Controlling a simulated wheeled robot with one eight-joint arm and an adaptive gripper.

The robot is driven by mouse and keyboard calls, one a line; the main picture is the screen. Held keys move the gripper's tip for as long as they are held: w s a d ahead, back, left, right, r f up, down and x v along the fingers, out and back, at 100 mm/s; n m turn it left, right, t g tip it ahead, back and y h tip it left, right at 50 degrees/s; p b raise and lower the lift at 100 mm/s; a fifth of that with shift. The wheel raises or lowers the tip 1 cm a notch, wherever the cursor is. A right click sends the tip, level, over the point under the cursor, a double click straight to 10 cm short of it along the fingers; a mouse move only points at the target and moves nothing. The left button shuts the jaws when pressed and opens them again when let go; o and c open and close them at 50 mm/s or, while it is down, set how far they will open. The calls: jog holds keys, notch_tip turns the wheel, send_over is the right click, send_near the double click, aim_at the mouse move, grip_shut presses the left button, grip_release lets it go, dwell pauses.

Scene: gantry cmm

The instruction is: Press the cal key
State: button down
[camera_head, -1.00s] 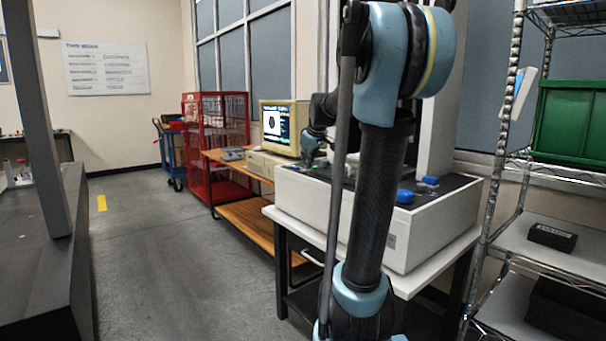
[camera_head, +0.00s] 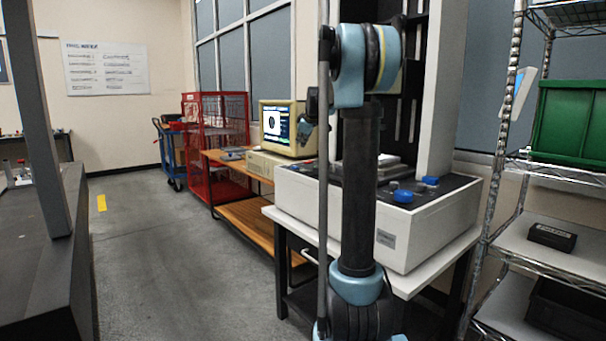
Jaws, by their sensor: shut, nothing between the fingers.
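I cannot make out a key marked cal in this view. A white bench machine (camera_head: 410,234) with a dark top stands on a white table at centre right, partly hidden behind my arm. A beige computer with a lit monitor (camera_head: 276,124) stands to its left on a wooden bench. The small end of my arm, with my gripper (camera_head: 304,134), shows left of my upright arm link, overlapping the monitor's right edge in the picture. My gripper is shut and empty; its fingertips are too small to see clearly. I see no contact with anything.
Blue round parts (camera_head: 402,196) sit on the machine's top. A wire shelf with a green bin (camera_head: 570,122) stands at right. A red mesh cage (camera_head: 215,140) and a blue cart (camera_head: 170,150) are at the back left. The floor (camera_head: 180,260) at left centre is clear.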

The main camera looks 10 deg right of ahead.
aim_at(302, 170)
jog(key=shift+f, duration=0.1)
jog(key=shift+f, duration=4.3)
jog(key=shift+s+f, duration=0.1)
jog(key=shift+f, duration=0.6)
jog(key=shift+r, duration=0.8)
jog(key=shift+r, duration=0.1)
jog(key=shift+r, duration=2.4)
jog(key=shift+s, duration=0.1)
